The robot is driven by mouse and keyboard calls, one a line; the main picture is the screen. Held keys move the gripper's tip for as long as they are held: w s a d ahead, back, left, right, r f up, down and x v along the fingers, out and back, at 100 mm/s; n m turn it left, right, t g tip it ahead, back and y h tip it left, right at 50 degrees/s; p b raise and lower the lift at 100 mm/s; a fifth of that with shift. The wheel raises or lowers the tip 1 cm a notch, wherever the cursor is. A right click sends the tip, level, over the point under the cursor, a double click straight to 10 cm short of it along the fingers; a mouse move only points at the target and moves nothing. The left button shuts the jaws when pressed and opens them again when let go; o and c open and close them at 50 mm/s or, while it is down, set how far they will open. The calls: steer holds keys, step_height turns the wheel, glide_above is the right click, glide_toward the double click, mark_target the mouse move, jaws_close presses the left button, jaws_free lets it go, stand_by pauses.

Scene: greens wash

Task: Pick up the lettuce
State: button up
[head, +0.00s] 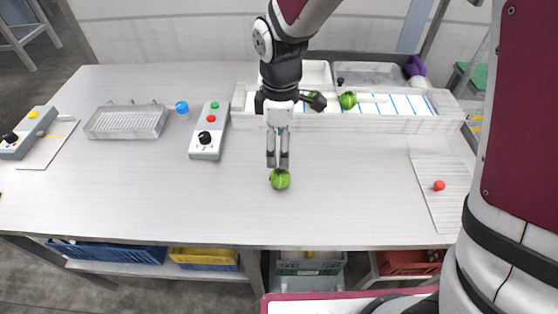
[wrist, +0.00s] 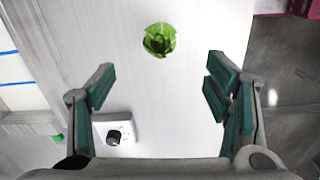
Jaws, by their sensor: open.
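My gripper (head: 278,163) is above the table, at the far side of the lettuce in the head view. In the wrist view my gripper (wrist: 158,78) has its two fingers wide apart with nothing between them.
A control box with a black knob (head: 207,145) stands left of my gripper. A wire-like tray (head: 128,121) and a blue cap (head: 182,108) are further left. The long white trough (head: 400,122) runs behind. A ribbed board with a red knob (head: 439,186) lies right. The table front is clear.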

mark_target(280, 171)
step_height(280, 171, down, 13)
steer(key=shift+r+p, duration=0.15)
steer(key=shift+p, duration=0.4)
steer(key=c, duration=1.2)
